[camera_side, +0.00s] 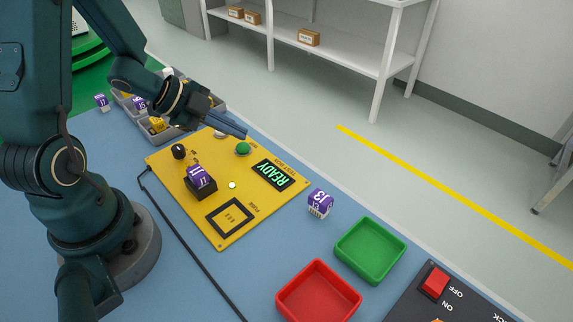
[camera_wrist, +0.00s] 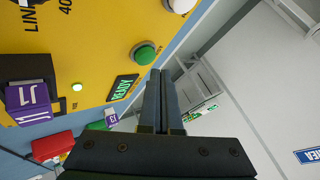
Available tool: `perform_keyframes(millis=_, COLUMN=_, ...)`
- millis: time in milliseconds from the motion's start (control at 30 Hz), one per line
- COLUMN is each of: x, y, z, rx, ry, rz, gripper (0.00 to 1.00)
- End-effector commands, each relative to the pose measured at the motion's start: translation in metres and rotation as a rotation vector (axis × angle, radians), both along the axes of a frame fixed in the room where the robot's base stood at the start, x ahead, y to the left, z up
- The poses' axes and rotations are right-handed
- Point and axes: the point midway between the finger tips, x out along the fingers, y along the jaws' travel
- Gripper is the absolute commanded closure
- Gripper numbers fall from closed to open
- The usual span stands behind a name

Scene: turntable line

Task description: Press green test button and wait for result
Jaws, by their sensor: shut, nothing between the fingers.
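The green test button (camera_side: 243,148) stands on the yellow test panel (camera_side: 225,232); it also shows in the wrist view (camera_wrist: 143,53). The panel display (camera_side: 272,174) reads READY in green. A purple module marked J1 (camera_side: 199,177) sits in a black socket on the panel, with a small lit green lamp (camera_side: 232,185) beside it. My gripper (camera_side: 244,132) is shut and empty. In the side view its fingertips are close to the green button, on its far side; they look apart from it. In the wrist view the fingers (camera_wrist: 160,75) point beside the button.
A purple J3 module (camera_side: 320,203) stands on the blue table right of the panel. A green tray (camera_side: 344,250) and a red tray (camera_side: 291,306) lie nearer. A black box with a red switch (camera_side: 435,282) is at front right. Grey bins (camera_side: 158,134) hold more modules. A black knob (camera_side: 179,151) and white button (camera_side: 220,134) rise from the panel.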

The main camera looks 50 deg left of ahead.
Motion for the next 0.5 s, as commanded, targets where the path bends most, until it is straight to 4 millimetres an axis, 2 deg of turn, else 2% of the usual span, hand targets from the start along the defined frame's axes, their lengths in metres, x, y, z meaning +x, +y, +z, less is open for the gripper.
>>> perform_keyframes(millis=500, x=-0.0002, y=-0.0002, z=-0.0060, rx=-0.002, ry=0.003, rz=0.001, gripper=1.00)
